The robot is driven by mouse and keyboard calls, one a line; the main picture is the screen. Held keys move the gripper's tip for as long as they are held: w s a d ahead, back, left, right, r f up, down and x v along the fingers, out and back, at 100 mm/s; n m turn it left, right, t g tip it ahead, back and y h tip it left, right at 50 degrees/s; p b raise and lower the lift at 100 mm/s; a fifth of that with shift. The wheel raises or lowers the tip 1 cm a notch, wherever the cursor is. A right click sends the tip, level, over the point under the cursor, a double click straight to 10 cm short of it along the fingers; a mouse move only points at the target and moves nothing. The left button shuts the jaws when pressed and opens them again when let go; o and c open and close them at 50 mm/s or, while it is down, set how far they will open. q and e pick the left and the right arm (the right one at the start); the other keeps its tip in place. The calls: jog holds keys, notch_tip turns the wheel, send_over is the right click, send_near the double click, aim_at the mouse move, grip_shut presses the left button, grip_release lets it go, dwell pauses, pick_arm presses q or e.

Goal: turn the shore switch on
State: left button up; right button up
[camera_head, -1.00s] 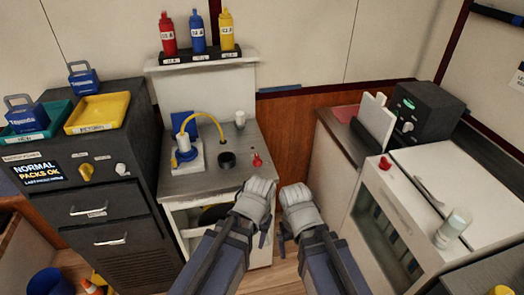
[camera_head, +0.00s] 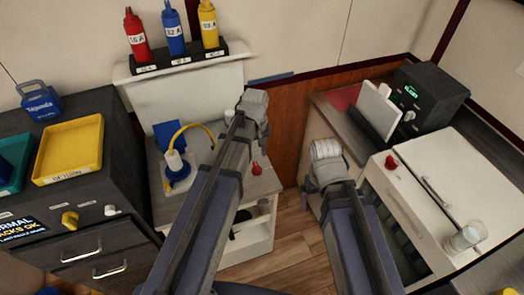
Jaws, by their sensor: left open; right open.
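I cannot read which control is the shore switch. A yellow knob (camera_head: 70,218) and a smaller white knob (camera_head: 110,210) sit on the sloped front of the dark cabinet at the left, under small labels too fine to read. My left gripper (camera_head: 254,103) is over the back right of the small central counter, well right of those knobs, seen from behind. My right gripper (camera_head: 327,153) is over the gap between the central counter and the white unit at the right. Both are open, with nothing visible in them; their fingertips are mostly hidden by their own bodies.
A yellow tray (camera_head: 70,150), a teal tray (camera_head: 14,160) and a blue pack (camera_head: 38,100) are on the dark cabinet. Red, blue and yellow bottles (camera_head: 173,28) stand on the back shelf. A glass jar (camera_head: 463,239) is on the white unit (camera_head: 440,190). The floor between is clear.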

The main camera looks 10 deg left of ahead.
aim_at(257, 166)
pick_arm(q)
jog(key=shift+w, duration=0.25)
jog(key=shift+f+b, duration=0.15)
jog(key=shift+b, duration=0.15)
notch_tip(257, 166, down, 8)
jog(key=b, duration=0.7)
jog(key=shift+r, duration=0.25)
grip_shut()
